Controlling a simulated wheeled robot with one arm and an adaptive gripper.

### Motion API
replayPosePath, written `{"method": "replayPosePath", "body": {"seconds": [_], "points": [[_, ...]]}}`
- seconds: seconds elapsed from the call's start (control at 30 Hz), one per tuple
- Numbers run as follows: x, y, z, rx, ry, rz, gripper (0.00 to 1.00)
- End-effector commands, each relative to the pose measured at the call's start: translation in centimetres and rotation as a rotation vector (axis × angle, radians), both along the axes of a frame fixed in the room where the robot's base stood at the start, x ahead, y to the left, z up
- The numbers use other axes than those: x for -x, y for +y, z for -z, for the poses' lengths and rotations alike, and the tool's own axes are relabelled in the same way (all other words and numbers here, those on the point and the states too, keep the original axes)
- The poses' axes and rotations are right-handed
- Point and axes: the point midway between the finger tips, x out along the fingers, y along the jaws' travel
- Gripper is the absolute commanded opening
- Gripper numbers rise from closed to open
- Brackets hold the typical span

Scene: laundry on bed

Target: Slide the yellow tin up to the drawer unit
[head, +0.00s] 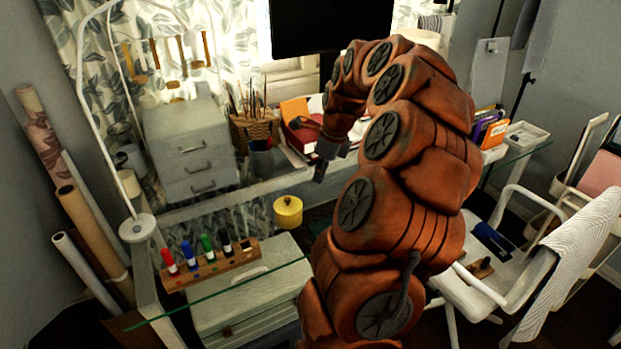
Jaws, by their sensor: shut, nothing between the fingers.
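The yellow tin (288,213), round with a lid and a small knob, stands upright on the glass desk, right of the front of the grey drawer unit (190,150). The drawer unit has several drawers with handles and stands at the back left of the desk. A clear gap lies between tin and unit. My gripper (321,173) is shut and empty, behind and to the right of the tin in the picture and apart from it. My arm hides part of the desk to the right.
A wooden rack (212,264) with several coloured markers lies at the desk's front left. A wicker pencil basket (252,130) and a dark cup (261,157) stand right of the drawer unit. A white lamp base (137,228) is at the left. Glass between tin and unit looks free.

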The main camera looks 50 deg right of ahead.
Motion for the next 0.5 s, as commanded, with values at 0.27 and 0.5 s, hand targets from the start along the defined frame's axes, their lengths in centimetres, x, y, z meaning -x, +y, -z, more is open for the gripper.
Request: {"method": "replayPosePath", "body": {"seconds": [0.27,0.5], "points": [[-1.1,0.7,4.4,-0.004,0.003,-0.005,0.00],[-2.0,1.1,8.4,-0.001,0.001,-0.007,0.00]]}}
